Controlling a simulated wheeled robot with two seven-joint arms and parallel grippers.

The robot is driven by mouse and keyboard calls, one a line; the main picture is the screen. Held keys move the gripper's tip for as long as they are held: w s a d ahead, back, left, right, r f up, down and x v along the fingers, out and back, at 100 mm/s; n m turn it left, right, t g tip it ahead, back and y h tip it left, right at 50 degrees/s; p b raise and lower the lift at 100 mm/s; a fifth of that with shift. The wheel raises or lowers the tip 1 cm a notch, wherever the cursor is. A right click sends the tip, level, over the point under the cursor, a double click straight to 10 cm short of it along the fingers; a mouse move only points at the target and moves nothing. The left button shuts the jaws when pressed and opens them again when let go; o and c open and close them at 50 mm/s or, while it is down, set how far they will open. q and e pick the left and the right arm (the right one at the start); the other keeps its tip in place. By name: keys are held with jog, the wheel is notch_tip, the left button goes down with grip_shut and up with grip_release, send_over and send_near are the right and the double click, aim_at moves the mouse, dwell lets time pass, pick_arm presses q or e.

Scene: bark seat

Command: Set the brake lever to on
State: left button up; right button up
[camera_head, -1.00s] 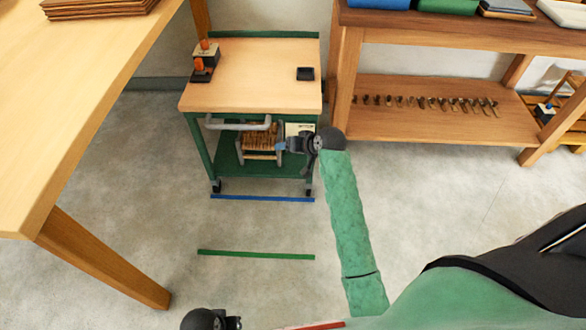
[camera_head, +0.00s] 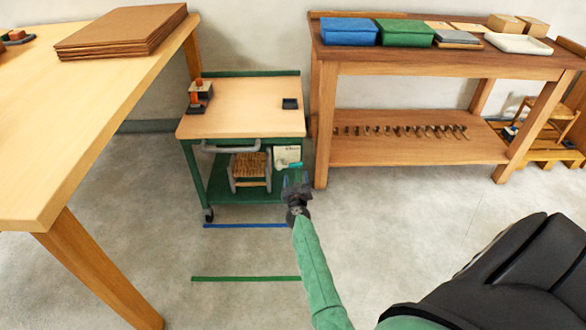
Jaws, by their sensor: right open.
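A green-framed cart with a pale wooden top (camera_head: 240,118) stands against the wall, left of centre. At the left of its top is a small dark unit with an orange upright part (camera_head: 197,90). It looks like the brake lever, but its setting is too small to read. A grey handle (camera_head: 235,148) runs along the cart's front. My right gripper (camera_head: 296,178) is open and empty, pointing at the cart. It appears just below the cart's front right corner, clear of the lever. My left gripper is out of view.
A small stool (camera_head: 250,168) with a woven seat sits on the cart's lower shelf. A wooden table (camera_head: 90,100) stands at left, and a workbench (camera_head: 430,68) with boxes at right. Blue (camera_head: 245,226) and green (camera_head: 245,279) floor stripes cross open floor before the cart.

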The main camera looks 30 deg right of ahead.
aim_at(296, 166)
jog(key=shift+m, duration=0.5)
jog(key=shift+r+b+x, duration=0.2)
jog(key=shift+b+x, duration=0.2)
jog(key=shift+x, duration=3.5)
jog(key=shift+s, duration=0.1)
jog(key=shift+c, duration=0.2)
jog(key=c, duration=1.1)
